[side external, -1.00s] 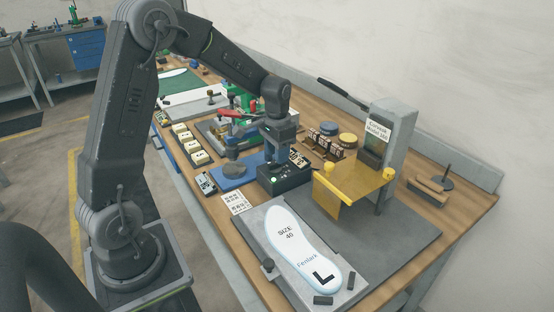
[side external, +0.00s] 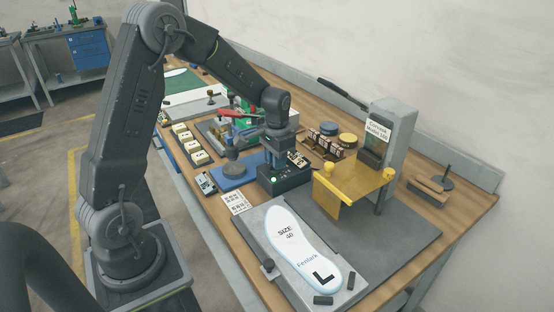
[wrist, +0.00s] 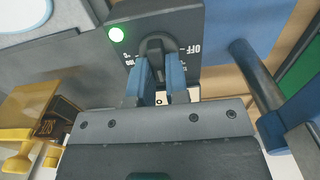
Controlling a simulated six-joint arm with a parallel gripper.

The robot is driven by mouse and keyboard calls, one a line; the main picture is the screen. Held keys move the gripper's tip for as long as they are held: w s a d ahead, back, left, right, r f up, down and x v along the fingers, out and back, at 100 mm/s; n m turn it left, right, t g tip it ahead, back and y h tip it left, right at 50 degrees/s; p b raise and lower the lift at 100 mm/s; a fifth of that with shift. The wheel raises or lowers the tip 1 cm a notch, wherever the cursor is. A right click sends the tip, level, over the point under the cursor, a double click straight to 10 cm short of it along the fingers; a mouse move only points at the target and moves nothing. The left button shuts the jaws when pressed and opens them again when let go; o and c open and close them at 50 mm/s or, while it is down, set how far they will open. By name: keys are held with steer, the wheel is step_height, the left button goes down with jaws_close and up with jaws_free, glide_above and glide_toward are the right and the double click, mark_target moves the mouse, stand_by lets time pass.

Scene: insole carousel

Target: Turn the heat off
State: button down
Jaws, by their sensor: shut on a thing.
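The heat control is a black box (wrist: 185,28) with a dark rotary knob (wrist: 157,46) on its face. OFF is printed to the right of the knob in the wrist view; a smaller marking on the left is hard to read. A green lamp (wrist: 116,34) glows at the box's left corner. My gripper (wrist: 161,72) is shut on the knob, with one blue finger on each side. Its fingers hide part of the knob, and I cannot tell which mark it points to. In the side view, the black box (side external: 284,185) sits below my gripper.
A yellow stand (side external: 350,185) and a grey post (side external: 392,145) are to the right. A white insole (side external: 303,250) lies on a grey plate in front. A blue base (side external: 232,176) with a grey piece and a red-handled clamp (side external: 236,113) are close on the left.

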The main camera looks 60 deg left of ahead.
steer(key=shift+n, duration=0.3)
steer(key=n, duration=0.3)
steer(key=shift+a+n, duration=0.15)
steer(key=shift+n, duration=0.15)
steer(key=n, duration=0.3)
steer(key=shift+s+a+n, duration=0.1)
steer(key=shift+n, duration=0.2)
steer(key=n, duration=0.4)
steer(key=shift+s+a, duration=0.1)
steer(key=shift+s+n, duration=0.15)
steer(key=shift+n, duration=1.85)
steer(key=c, duration=1.1)
jaws_free()
